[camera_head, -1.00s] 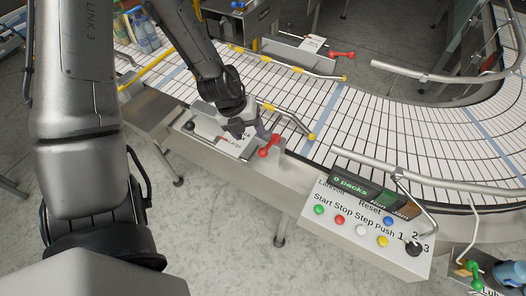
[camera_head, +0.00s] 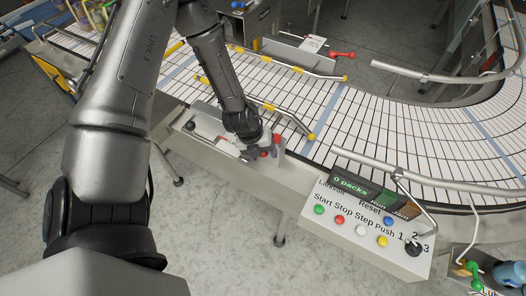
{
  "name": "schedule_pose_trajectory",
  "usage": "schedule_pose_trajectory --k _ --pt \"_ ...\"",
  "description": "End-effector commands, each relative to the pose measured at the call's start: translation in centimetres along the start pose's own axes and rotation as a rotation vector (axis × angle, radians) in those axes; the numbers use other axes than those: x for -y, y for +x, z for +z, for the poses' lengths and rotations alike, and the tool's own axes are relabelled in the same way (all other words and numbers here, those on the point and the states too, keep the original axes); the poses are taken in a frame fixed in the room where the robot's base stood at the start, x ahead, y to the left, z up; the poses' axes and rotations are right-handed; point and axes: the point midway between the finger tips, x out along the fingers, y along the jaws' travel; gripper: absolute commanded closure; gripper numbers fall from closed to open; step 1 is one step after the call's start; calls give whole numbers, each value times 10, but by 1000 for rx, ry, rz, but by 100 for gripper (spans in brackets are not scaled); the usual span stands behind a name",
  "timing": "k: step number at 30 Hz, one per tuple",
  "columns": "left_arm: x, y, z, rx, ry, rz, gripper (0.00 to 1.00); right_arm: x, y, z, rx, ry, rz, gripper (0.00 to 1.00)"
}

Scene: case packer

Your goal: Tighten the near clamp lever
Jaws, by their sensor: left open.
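The near clamp lever (camera_head: 276,139) is red and sits on the near rail block beside the conveyor, partly hidden by my left gripper. My left gripper (camera_head: 262,154) is open and right at the lever, with its fingers around or just beside it; I cannot tell whether they touch it. A white label plate (camera_head: 222,144) lies on the block left of the gripper. My right gripper is not in view.
The conveyor (camera_head: 400,118) curves off to the right, with yellow-tipped guide rails (camera_head: 285,112) over it. A control panel (camera_head: 365,232) with coloured buttons stands right of the gripper. Bottles (camera_head: 97,18) stand at the upper left.

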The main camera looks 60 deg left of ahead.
Motion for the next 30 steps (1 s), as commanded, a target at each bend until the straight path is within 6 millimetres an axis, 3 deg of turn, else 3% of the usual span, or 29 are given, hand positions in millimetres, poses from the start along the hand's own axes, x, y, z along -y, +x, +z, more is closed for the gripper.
schedule_pose_trajectory --k 11,27,30 --pt "0 2 0 0 -1 -1 43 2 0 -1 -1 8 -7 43" --pt "0 2 0 0 -1 0 95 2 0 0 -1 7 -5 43" --pt "0 2 0 0 -1 0 100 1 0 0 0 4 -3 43"
